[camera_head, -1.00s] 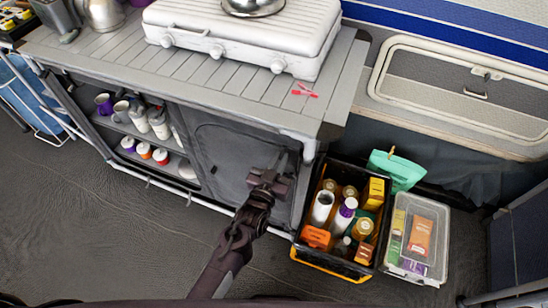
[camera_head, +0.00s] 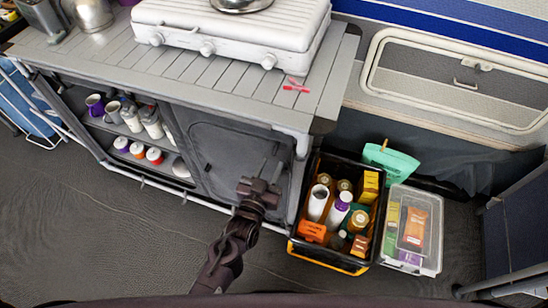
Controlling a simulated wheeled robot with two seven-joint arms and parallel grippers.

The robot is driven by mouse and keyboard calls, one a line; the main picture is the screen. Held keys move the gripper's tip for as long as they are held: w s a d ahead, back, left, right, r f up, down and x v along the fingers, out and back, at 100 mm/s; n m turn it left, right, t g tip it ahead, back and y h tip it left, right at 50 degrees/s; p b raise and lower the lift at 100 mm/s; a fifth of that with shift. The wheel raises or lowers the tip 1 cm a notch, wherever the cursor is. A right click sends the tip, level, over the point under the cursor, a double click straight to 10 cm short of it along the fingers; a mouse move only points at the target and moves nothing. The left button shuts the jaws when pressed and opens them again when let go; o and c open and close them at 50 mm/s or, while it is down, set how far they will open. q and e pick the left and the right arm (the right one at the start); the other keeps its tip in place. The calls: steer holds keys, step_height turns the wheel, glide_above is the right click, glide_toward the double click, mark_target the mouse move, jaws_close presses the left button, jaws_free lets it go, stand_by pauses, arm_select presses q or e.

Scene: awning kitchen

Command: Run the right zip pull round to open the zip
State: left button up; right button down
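The right compartment of the kitchen unit is covered by a grey fabric panel (camera_head: 225,150) with a curved zip line along its top and left side. The panel looks closed. A small dark tab (camera_head: 208,168) shows at the panel's left part; I cannot tell if it is a zip pull. My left gripper (camera_head: 269,166) is in front of the panel's right part, its thin fingers pointing up at the fabric near the right edge. The fingers are too small and dark to tell whether they are open or hold anything. My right gripper is out of view.
Open shelves with mugs (camera_head: 96,104) and jars are left of the panel. A black crate (camera_head: 296,238) of bottles and a clear lidded box (camera_head: 432,240) stand on the floor to the right. A white stove (camera_head: 230,32) sits on the slatted worktop (camera_head: 110,68). The floor in front is clear.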

arm_select(q)
steer(key=v, duration=0.4)
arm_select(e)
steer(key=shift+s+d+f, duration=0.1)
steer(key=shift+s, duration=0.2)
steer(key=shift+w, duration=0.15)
